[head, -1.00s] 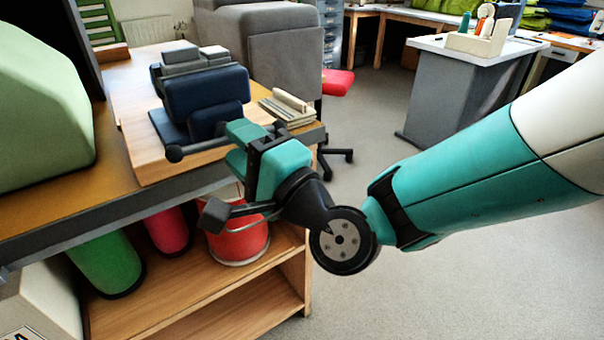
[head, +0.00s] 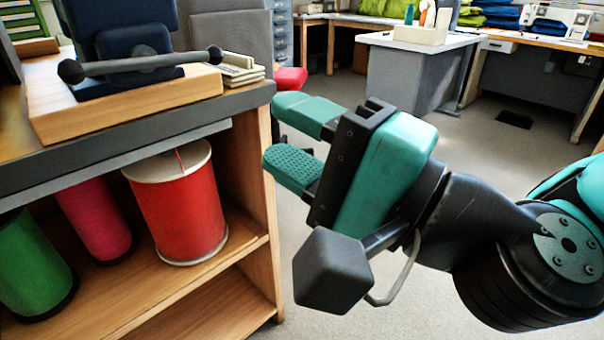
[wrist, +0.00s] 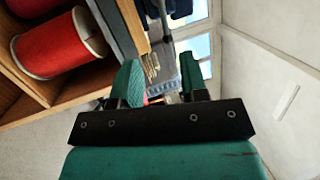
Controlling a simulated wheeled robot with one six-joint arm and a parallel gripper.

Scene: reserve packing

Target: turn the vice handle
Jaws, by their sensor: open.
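The blue vice (head: 140,50) is mounted on a wooden board on the bench at the upper left of the head view. Its dark bar handle (head: 140,65) lies nearly level across the front, with a ball at each end. My gripper (head: 285,140) is in the middle of the head view, to the right of the bench end and lower than the handle. Its green fingers are apart with nothing between them. The gripper is clear of the handle. In the wrist view the two fingers (wrist: 158,85) also stand apart, and a dark bar shows beyond them near the top.
The wooden board (head: 120,105) and the bench edge (head: 130,137) lie left of my gripper. Below, a red spool (head: 180,205) and pink and green rolls stand on the shelf. Flat pieces (head: 237,70) lie right of the vice. Open floor is at the right.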

